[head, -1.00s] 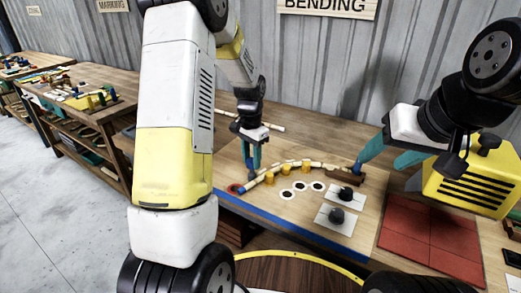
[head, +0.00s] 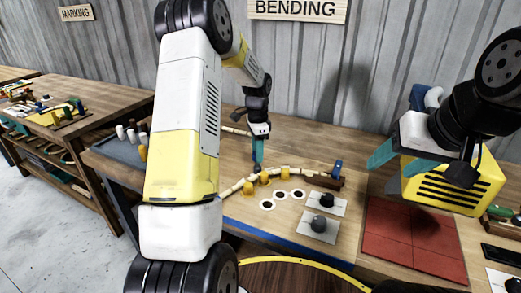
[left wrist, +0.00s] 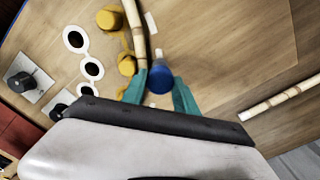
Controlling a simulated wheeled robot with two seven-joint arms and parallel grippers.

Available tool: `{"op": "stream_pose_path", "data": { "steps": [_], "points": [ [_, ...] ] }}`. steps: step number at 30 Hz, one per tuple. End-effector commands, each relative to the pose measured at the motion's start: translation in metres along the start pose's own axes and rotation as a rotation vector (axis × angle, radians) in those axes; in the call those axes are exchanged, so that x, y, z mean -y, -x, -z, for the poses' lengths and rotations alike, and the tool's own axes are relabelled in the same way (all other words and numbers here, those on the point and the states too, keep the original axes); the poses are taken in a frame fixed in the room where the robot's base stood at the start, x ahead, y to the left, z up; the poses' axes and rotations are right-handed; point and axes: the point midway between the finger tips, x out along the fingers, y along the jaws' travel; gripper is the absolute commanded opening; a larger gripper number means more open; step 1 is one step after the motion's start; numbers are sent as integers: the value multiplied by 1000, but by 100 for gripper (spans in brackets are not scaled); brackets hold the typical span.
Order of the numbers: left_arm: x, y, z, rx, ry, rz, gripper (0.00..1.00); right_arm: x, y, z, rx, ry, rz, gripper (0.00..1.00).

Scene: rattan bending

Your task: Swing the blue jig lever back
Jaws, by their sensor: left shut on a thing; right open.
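The blue lever (left wrist: 159,82) shows as a round blue knob with a pale tip between the teal fingers of my left gripper (left wrist: 161,92) in the left wrist view. That gripper is shut on it. In the head view my left gripper (head: 257,152) points down just behind the light rattan pole (head: 300,170); the lever is mostly hidden there. The pole runs along yellow pegs (head: 264,177) to a brown block with a blue clamp (head: 337,168) at its right end. My right gripper (head: 392,165) is open and empty, right of the clamp and apart from it.
Black knobs on white plates (head: 318,222) and white discs with dark holes (head: 282,196) lie in front of the pole. Another rattan piece (left wrist: 275,101) lies behind.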

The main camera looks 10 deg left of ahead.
Motion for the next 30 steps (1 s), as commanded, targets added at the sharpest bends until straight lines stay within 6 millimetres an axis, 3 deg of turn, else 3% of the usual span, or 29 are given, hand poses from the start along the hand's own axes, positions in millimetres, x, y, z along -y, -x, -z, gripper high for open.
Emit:
{"op": "stream_pose_path", "data": {
  "steps": [11,21,30],
  "points": [
    [8,1,84,-4,-358,5,0,0,0,0,0,0,0,57],
    [-11,1,153,-3,-673,6,0,0,0,0,0,0,0,57],
    [-34,1,193,-2,-881,6,0,0,0,0,0,0,0,57]
  ]
}}
